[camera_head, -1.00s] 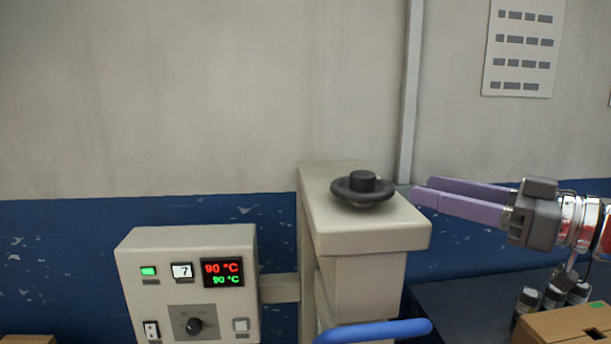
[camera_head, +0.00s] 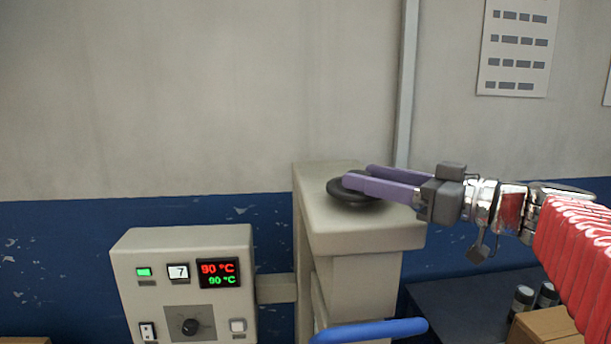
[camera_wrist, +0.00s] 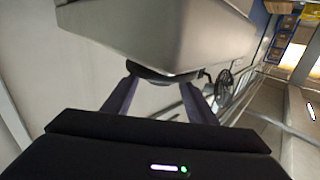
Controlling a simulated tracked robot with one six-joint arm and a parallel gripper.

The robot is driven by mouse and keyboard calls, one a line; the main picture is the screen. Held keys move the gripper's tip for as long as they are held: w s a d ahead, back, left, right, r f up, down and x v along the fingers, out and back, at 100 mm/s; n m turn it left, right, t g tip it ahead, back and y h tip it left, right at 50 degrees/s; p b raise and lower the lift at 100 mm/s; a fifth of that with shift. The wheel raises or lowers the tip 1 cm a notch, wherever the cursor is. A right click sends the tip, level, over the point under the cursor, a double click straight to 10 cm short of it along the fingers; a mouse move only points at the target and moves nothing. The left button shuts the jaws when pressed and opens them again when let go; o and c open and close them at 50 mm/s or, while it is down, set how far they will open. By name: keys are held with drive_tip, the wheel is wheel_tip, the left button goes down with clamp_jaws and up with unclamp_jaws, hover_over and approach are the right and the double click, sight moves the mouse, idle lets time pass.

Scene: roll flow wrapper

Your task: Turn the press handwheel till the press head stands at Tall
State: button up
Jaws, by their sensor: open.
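The press handwheel (camera_head: 343,191) is a black disc lying flat on top of the beige press column (camera_head: 368,238). My gripper (camera_head: 358,177) is open, with its purple fingers reaching in from the right over the wheel. They hide most of the wheel's hub in the head view. In the wrist view my gripper (camera_wrist: 158,92) has one finger on each side of the dark handwheel (camera_wrist: 160,76), whose edge shows below the column top. I cannot tell whether the fingers touch it. The press head and its Tall mark are not clearly visible.
A beige control box (camera_head: 185,285) with a red and green temperature display stands left of the column. A blue bar (camera_head: 370,331) crosses in front below. Dark canisters (camera_head: 535,297) and a cardboard box (camera_head: 545,327) sit at lower right.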

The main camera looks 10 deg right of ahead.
drive_tip(key=shift+w+a, duration=0.35)
drive_tip(key=shift+a, duration=0.05)
drive_tip(key=shift+c, duration=0.3)
drive_tip(key=c, duration=1)
